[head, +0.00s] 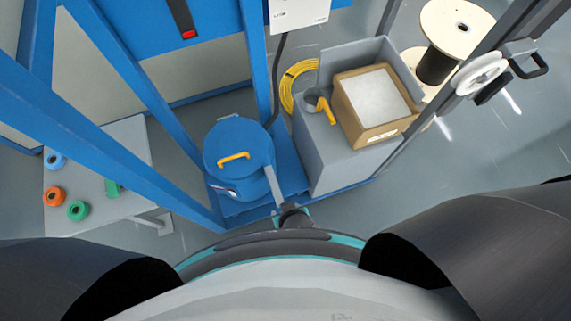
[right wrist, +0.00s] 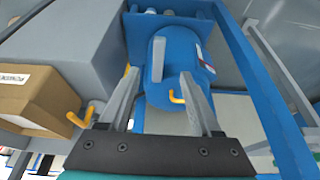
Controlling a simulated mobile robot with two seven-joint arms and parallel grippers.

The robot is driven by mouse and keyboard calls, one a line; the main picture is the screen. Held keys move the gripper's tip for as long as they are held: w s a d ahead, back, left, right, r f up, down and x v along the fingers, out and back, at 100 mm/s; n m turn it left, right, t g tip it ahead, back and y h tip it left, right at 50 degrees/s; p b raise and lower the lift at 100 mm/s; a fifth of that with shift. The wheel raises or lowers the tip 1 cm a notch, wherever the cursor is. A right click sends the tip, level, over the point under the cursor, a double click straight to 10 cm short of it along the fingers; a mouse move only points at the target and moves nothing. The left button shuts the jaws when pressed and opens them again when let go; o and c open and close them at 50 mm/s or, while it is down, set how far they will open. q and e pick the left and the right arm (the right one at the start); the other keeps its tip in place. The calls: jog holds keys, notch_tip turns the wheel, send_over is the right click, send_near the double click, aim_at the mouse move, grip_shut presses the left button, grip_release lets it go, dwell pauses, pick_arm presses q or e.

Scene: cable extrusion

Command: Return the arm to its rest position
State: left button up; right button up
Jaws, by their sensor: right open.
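My right gripper (right wrist: 160,73) shows in the right wrist view with its two grey fingers spread apart. Nothing is held between them. Beyond the fingers is a blue drum (right wrist: 172,60) with a yellow handle (right wrist: 179,96); the handle appears between the fingers, and I cannot tell how far away it is. In the head view the same blue drum (head: 236,150) stands on a blue base, with its yellow handle (head: 234,157) on top. I cannot make out the right gripper's fingers in the head view. My left gripper is in neither view.
A grey cabinet (head: 335,165) beside the drum carries an open cardboard box (head: 375,133) and a yellow hooked handle (head: 326,110). Blue frame posts (head: 140,85) rise at the left. A grey table (head: 120,150) holds coloured rolls. A cable spool (head: 436,66) stands at upper right.

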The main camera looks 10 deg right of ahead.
dwell(0.6)
jog(key=s+d+f+g+b, duration=0.1)
jog(key=s+d+f+b, duration=0.4)
jog(key=f, duration=0.4)
jog(key=s+d+f+g+b, duration=0.1)
jog(key=s+d+f+b, duration=0.4)
jog(key=f, duration=0.3)
jog(key=s+d+f+g+h+b, duration=0.1)
jog(key=s+d+f+b, duration=0.4)
jog(key=f, duration=0.4)
jog(key=shift+s+d+f, duration=0.3)
jog(key=shift+s+d, duration=0.5)
jog(key=shift+d, duration=0.05)
